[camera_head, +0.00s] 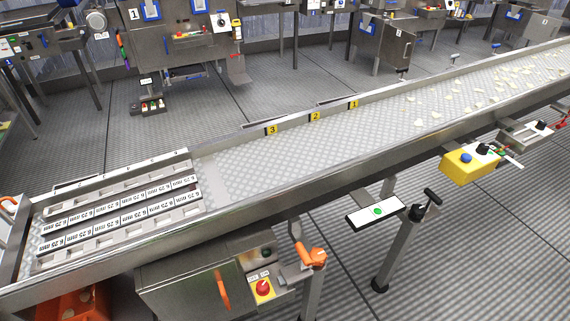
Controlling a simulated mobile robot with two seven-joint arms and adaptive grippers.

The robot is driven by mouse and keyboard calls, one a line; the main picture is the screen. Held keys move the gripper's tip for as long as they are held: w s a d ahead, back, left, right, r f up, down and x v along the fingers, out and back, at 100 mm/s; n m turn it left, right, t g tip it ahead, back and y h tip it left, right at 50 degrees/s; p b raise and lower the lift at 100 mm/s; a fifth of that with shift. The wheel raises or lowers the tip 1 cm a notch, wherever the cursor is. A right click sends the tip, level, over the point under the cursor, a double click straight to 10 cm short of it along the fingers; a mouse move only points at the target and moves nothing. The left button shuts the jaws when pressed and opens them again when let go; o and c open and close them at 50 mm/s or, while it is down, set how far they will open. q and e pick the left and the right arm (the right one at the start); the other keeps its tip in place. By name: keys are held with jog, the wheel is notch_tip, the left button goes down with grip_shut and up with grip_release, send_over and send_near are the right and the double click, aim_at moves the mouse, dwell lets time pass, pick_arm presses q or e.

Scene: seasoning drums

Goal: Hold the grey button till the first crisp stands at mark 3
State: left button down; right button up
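Pale crisps lie scattered on the right part of the grey conveyor belt (310,145). Mark 2 (315,116) and mark 3 (271,130) follow to the left along the far rail. The belt beside marks 2 and 3 is bare. I cannot pick out a grey button for certain. A white panel with a green button (377,211) and a yellow box (469,161) with a blue button are at the near side. Neither gripper is in view.
A slotted metal rack (118,212) with "6.25 mm" labels covers the belt's left end. Below it are a steel cabinet (190,285), a red button on yellow (263,287) and an orange-handled lever (312,256). Other machines stand behind across open floor.

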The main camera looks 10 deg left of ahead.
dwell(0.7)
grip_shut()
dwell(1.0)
